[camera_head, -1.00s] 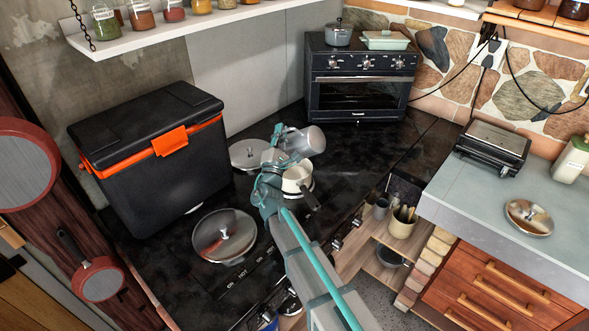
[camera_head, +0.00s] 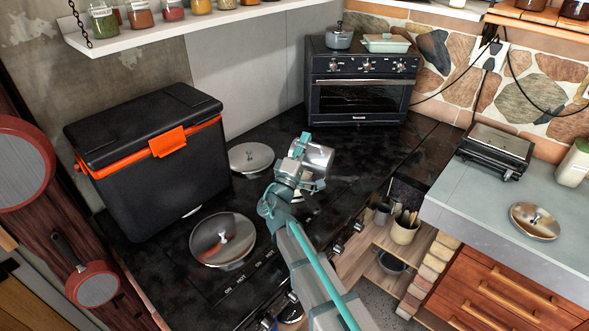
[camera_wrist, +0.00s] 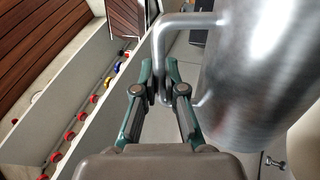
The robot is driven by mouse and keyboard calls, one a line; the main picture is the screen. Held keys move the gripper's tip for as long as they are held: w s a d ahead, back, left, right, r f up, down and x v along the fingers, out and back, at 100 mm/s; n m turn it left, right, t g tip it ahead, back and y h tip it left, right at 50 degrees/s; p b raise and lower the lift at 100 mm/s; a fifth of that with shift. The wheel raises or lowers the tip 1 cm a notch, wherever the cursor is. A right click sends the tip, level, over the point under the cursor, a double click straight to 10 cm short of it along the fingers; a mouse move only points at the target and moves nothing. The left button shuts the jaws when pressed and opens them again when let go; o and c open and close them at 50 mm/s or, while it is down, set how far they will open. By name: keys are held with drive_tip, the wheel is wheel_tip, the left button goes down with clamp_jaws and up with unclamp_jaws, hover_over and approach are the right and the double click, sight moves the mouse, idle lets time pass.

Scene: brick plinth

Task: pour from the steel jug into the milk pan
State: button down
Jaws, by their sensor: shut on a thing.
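The steel jug (camera_head: 319,158) is held above the black worktop in the head view. It fills the right side of the wrist view (camera_wrist: 258,75). My gripper (camera_head: 301,160) is shut on the jug's handle; in the wrist view the fingers (camera_wrist: 160,88) close around the handle's bar. The milk pan (camera_head: 299,197) is almost wholly hidden below my gripper and the jug, with only a pale bit showing. The jug's mouth and contents cannot be made out, nor its exact tilt.
A steel lid (camera_head: 222,240) lies front left and another lid (camera_head: 250,157) lies behind it. A black and orange cool box (camera_head: 150,160) stands left, and a toaster oven (camera_head: 360,85) stands at the back. The worktop before the oven is clear.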

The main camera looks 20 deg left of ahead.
sight(322, 167)
drive_tip(key=shift+s+d+f+m+h+b, duration=0.15)
drive_tip(key=shift+d+f+m+h+b, duration=0.45)
drive_tip(key=shift+d+m+b, duration=0.4)
drive_tip(key=d+m+b, duration=0.1)
drive_tip(key=m+h+b, duration=0.1)
drive_tip(key=b, duration=0.1)
drive_tip(key=d+f+b, duration=0.1)
drive_tip(key=shift+s+d+m+g+h, duration=0.25)
drive_tip(key=shift+d+m+g+h, duration=0.05)
drive_tip(key=shift+m, duration=0.1)
drive_tip(key=m+b, duration=0.1)
drive_tip(key=b, duration=0.1)
drive_tip(key=d+f+m+h+b, duration=0.1)
drive_tip(key=b, duration=0.2)
drive_tip(key=shift+d+m+g+h, duration=0.2)
drive_tip(key=shift+m+g+h, duration=0.1)
drive_tip(key=shift+g, duration=0.1)
drive_tip(key=d+m+h+b, duration=0.1)
drive_tip(key=m+b, duration=0.1)
drive_tip(key=b, duration=0.2)
drive_tip(key=shift+s+d+g, duration=0.15)
drive_tip(key=shift+g, duration=0.25)
drive_tip(key=s+d+r+m+g+h+b, duration=0.1)
drive_tip(key=d+m+g+b, duration=0.4)
drive_tip(key=d+m+b, duration=0.3)
drive_tip(key=m+b, duration=0.4)
drive_tip(key=b, duration=0.4)
drive_tip(key=shift+s+m+h, duration=0.25)
drive_tip(key=shift+m+h, duration=0.15)
drive_tip(key=shift+d+r, duration=0.1)
